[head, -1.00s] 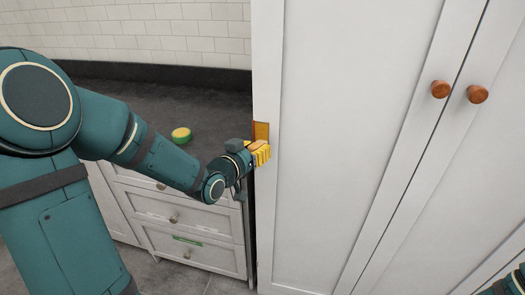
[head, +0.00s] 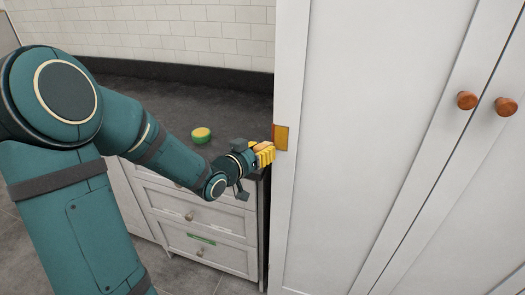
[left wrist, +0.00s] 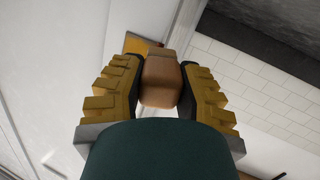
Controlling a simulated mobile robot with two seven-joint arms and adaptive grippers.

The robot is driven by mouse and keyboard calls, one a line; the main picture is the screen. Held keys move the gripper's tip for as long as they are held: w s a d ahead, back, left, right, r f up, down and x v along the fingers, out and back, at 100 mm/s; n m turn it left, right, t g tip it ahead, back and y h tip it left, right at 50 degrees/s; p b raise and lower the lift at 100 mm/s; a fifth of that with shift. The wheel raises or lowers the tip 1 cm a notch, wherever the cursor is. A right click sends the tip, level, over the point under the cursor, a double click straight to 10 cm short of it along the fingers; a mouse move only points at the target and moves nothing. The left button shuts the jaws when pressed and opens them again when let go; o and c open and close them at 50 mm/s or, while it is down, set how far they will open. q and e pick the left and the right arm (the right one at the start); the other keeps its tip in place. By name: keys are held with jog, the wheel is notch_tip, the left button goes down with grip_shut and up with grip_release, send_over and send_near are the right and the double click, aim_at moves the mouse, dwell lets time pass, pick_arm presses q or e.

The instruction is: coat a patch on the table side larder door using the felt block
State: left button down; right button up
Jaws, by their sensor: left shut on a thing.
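My left gripper (head: 262,154) has yellow ribbed fingers and is shut on the felt block (left wrist: 162,82), a tan-brown block between the fingertips in the left wrist view. In the head view the fingers largely hide the block. The table side larder door (head: 365,130) is a tall white panelled door, closed. An orange-yellow patch (head: 281,138) lies on its left edge, just right of and slightly above my fingertips. The patch (left wrist: 138,43) shows beyond the block in the left wrist view. Whether the block touches the door cannot be told. My right gripper is not in view.
The other larder door (head: 495,190) stands to the right; round wooden knobs (head: 467,100) flank the seam. A dark counter (head: 150,98) with a green-and-yellow round object (head: 201,135) is at left, above white drawers (head: 205,218). The tiled wall is behind.

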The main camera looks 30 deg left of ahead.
pick_arm(q)
jog(key=s, duration=0.3)
jog(key=s+d+b, duration=0.1)
jog(key=s, duration=0.1)
jog(key=shift+s+d, duration=0.2)
jog(key=shift+s, duration=0.2)
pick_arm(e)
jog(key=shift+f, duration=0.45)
